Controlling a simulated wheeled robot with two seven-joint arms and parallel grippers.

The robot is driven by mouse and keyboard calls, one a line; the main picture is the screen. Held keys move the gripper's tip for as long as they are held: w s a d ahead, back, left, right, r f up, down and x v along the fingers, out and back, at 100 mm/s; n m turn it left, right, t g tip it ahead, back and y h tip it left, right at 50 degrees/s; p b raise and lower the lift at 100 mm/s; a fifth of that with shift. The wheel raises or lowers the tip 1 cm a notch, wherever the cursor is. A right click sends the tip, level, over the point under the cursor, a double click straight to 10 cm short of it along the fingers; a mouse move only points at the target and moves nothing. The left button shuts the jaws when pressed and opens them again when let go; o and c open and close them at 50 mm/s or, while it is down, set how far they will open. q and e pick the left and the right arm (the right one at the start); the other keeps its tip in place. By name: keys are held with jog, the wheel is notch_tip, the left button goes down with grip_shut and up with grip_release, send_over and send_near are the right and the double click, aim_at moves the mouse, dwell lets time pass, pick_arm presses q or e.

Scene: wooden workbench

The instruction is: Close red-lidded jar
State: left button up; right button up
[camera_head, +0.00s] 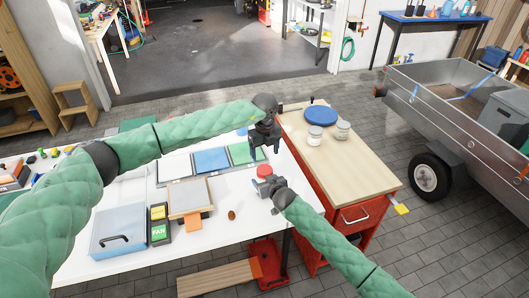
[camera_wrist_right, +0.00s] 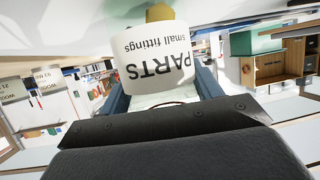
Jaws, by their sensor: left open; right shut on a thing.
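The red lid (camera_head: 264,170) shows between my two grippers over the white table; the jar below it is mostly hidden in the head view. In the right wrist view the jar (camera_wrist_right: 157,58) has a white label reading "PARTS small fittings", upside down in the picture. My right gripper (camera_head: 268,184) is shut on the jar, its fingers on both sides of it. My left gripper (camera_head: 260,154) is open, pointing down just above the red lid. I cannot tell whether it touches the lid, or how the lid sits on the jar.
A wooden-topped red cabinet (camera_head: 355,168) on the right holds a blue disc (camera_head: 320,116) and two pale jars (camera_head: 315,135). The white table (camera_head: 215,240) bears colored panels, a blue box (camera_head: 118,232), a FAN switch box (camera_head: 159,225) and a small brown object (camera_head: 232,214).

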aim_at(265, 169)
pick_arm(q)
jog(key=shift+n, duration=1.2)
jog(key=shift+f, duration=0.1)
jog(key=shift+f, duration=3.95)
jog(key=c, duration=1)
jog(key=m, duration=1.3)
jog(key=shift+a, duration=0.1)
jog(key=o, duration=1.1)
